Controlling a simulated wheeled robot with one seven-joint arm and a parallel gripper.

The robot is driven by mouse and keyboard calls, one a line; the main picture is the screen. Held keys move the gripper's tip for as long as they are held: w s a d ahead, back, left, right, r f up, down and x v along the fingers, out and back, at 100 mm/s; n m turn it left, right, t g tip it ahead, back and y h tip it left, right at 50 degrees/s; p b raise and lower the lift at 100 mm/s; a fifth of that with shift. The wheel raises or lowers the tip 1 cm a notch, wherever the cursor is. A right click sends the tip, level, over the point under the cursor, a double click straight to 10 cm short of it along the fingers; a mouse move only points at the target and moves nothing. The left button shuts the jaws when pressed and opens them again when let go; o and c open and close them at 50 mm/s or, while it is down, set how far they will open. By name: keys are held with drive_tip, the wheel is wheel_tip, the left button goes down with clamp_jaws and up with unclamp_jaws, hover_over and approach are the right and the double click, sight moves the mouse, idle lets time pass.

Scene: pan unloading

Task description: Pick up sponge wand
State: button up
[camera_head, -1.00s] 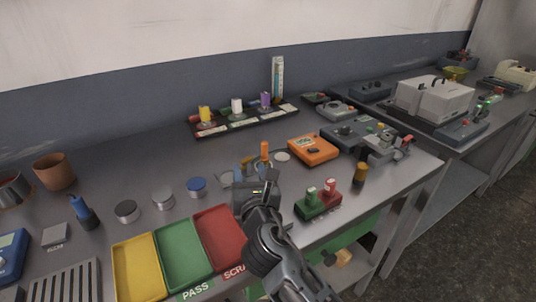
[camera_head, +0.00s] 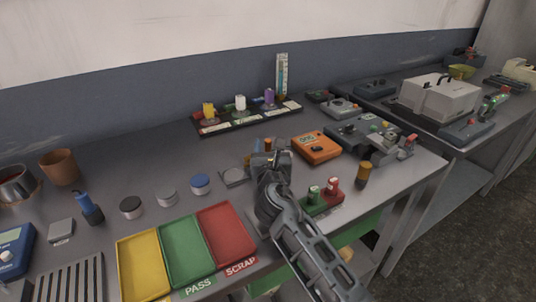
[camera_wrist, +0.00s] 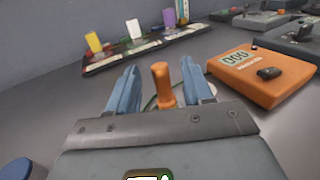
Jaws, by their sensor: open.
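An upright orange rod (camera_wrist: 163,86), possibly the handle of the sponge wand, shows in the wrist view. Its lower end is hidden behind my gripper body, and no sponge is visible. My gripper (camera_wrist: 160,68) is open, with one blue finger on each side of the rod. I see gaps on both sides and cannot tell any contact. In the head view, my gripper (camera_head: 269,158) is low over the middle of the bench, and only a small piece of the orange rod (camera_head: 267,144) shows behind it.
An orange meter (camera_head: 316,148) lies right of my gripper. A rack (camera_head: 247,120) with yellow, white and purple pieces stands behind. A green block with red and green bottles (camera_head: 322,202) is near the front edge. Yellow, green and red trays (camera_head: 226,233) lie front left.

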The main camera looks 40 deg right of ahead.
clamp_jaws()
idle(0.4)
